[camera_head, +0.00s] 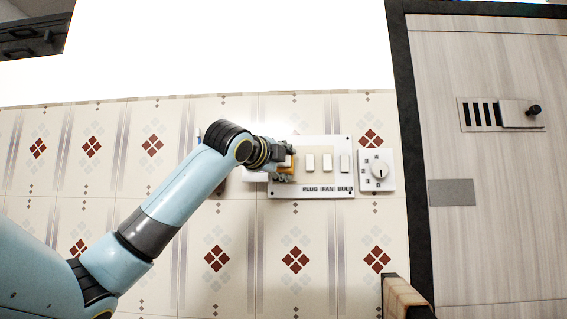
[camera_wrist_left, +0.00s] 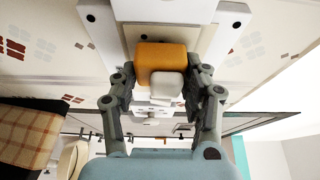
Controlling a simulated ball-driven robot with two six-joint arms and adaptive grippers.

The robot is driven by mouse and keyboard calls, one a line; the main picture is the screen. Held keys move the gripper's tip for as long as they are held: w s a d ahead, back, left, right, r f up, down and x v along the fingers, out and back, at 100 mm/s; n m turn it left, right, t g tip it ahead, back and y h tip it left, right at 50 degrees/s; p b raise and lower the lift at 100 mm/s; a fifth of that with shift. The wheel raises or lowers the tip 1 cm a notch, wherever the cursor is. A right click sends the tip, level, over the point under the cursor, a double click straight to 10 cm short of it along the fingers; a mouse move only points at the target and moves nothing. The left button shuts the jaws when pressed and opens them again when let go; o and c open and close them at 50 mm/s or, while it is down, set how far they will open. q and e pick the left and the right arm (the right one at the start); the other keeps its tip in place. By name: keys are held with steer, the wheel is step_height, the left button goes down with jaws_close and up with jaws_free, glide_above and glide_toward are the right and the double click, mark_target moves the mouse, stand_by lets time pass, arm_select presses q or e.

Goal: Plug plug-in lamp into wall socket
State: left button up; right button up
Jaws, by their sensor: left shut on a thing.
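The plug-in lamp (camera_wrist_left: 160,56) has an orange part and a small white part in the left wrist view. My left gripper (camera_head: 287,163) is shut on it, with a finger on each side. Only a sliver of orange shows in the head view. The lamp is in front of the left part of a white wall plate (camera_head: 309,192) marked PLUG, FAN and BULB. The socket is hidden behind the gripper and lamp. I cannot tell whether the lamp touches or enters it. My right gripper is in neither view.
Several rocker switches (camera_head: 327,163) sit on the plate. A white panel with a round dial (camera_head: 379,170) is just to its right. Tiled wall (camera_head: 215,258) surrounds them. A dark-framed wooden panel (camera_head: 500,230) is farther right. A brown-edged object (camera_head: 404,299) stands at the bottom.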

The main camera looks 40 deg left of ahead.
arm_select(q)
steer(key=shift+p, duration=0.3)
stand_by(0.9)
steer(key=shift+p, duration=0.7)
stand_by(0.9)
steer(key=shift+w+a+p, duration=0.4)
stand_by(0.5)
steer(key=o, duration=1.2)
steer(key=shift+c, duration=0.2)
steer(key=v, duration=0.7)
steer(key=shift+s, duration=0.25)
steer(key=shift+d, duration=0.1)
